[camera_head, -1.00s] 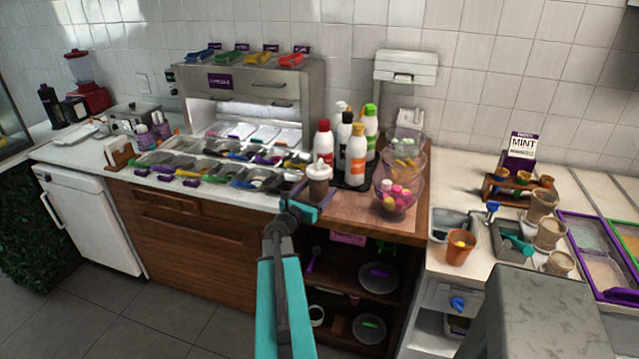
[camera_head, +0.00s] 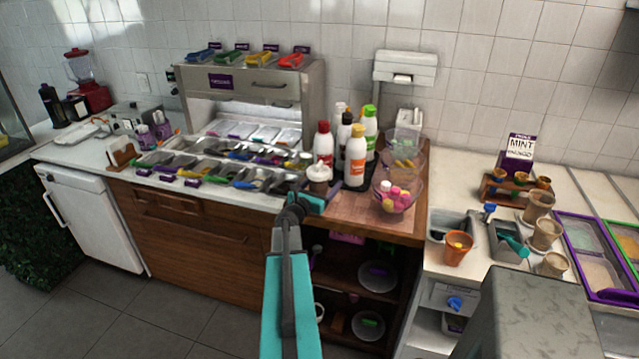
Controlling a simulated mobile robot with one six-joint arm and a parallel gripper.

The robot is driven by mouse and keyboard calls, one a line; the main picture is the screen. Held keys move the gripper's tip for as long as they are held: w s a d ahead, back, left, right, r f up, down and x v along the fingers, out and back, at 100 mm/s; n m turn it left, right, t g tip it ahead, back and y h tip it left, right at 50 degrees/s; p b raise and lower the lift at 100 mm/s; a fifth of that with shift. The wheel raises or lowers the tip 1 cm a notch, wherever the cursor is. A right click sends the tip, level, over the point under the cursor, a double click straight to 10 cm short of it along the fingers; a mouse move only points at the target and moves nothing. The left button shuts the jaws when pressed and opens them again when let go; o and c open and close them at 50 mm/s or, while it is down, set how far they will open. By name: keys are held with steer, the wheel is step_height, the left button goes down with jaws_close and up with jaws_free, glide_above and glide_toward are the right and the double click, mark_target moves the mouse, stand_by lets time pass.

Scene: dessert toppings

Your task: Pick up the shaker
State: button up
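The shaker (camera_head: 318,176), a small brown container with a whitish top, stands near the front of the counter, between the topping pans and the bottles. My gripper (camera_head: 314,197), dark with teal parts, is at the shaker's near side and hides its lower part. Whether the fingers are apart or closed around the shaker cannot be made out.
Several sauce bottles (camera_head: 356,157) stand close behind and right of the shaker. A clear bowl with pink balls (camera_head: 395,194) is to the right. Topping pans (camera_head: 245,177) line the left. The wooden counter (camera_head: 350,207) is bare at its front.

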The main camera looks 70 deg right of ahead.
stand_by(0.4)
steer(key=c, duration=1.4)
steer(key=shift+o, duration=0.2)
steer(key=shift+r, duration=0.1)
